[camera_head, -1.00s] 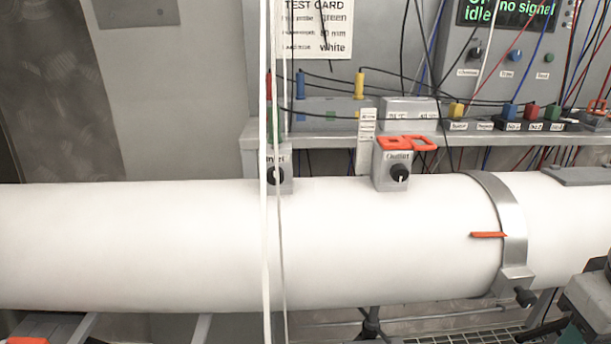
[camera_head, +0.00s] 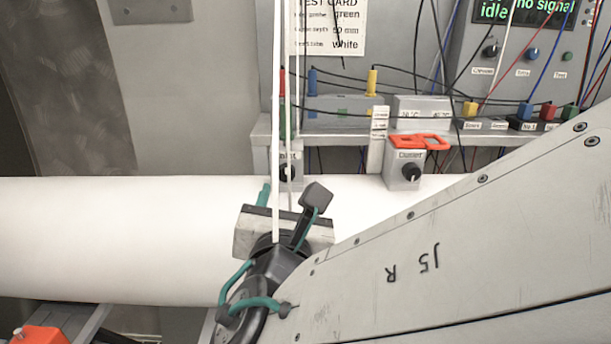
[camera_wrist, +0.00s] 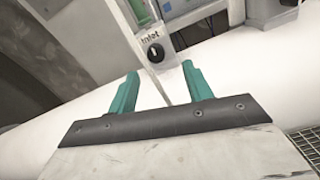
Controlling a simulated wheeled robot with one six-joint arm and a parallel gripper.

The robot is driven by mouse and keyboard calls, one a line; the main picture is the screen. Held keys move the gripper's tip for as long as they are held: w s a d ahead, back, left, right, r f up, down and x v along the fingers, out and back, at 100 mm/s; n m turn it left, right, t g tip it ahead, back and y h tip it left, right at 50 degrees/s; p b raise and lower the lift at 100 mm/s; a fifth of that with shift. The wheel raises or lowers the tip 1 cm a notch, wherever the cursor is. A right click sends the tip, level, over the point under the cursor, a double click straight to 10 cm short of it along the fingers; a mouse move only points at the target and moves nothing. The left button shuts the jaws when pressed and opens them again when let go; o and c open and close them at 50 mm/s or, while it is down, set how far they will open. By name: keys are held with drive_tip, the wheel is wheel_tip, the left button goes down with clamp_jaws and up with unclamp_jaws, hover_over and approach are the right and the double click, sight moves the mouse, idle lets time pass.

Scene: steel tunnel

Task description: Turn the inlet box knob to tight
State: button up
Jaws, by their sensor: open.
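The inlet box (camera_wrist: 150,38) is a small grey box labelled "Inlet" with a round black knob (camera_wrist: 155,53) on its front. In the head view the inlet knob (camera_head: 287,173) shows behind thin white vertical lines, above the white pipe. My gripper (camera_wrist: 157,88) has two teal fingers spread apart with nothing held; the knob lies beyond the gap between them, apart from both. In the head view my arm and wrist cover much of the pipe in front of the inlet box. The knob's pointer setting is too small to read surely.
The outlet box (camera_head: 404,172), with its own black knob and a red-orange clip (camera_head: 420,141) on top, stands to the right. A shelf with cables and coloured plugs runs behind. The white pipe (camera_head: 120,235) lies across the front. Thin white lines hang before the inlet box.

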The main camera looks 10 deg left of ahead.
sight(286, 175)
drive_tip(key=x, duration=0.7)
drive_tip(key=shift+w+a, duration=0.2)
drive_tip(key=shift+a, duration=0.15)
drive_tip(key=c, duration=1)
